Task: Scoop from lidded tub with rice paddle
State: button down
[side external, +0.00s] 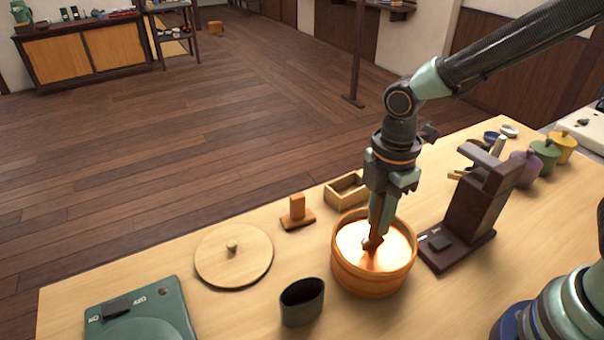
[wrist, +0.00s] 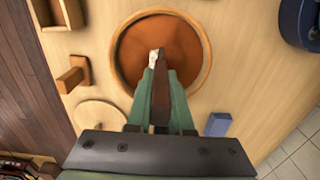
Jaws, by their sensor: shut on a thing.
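The round wooden tub (side external: 372,284) stands open on the table, its inside a glossy copper-orange. It also shows in the wrist view (wrist: 207,62). Its lid (side external: 234,258), a flat wooden disc with a knob, lies on the table to the left; part of it shows in the wrist view (wrist: 97,116). My gripper (side external: 380,218) points down over the tub and is shut on a brown stick-like thing, probably the rice paddle (wrist: 160,100). Its lower end (side external: 373,242) is inside the tub's rim. A small whitish tip shows there in the wrist view. Whether it carries any contents is unclear.
A dark oval cup (side external: 302,303) stands front left of the tub. A small wooden stand (side external: 297,213) and open box (side external: 348,190) are behind. A dark brown stand (side external: 473,205) rises close right. A green scale-like device (side external: 150,318) is front left. Lidded colored pots (side external: 545,155) stand far right.

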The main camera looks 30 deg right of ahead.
jog(key=shift+r, duration=4.4)
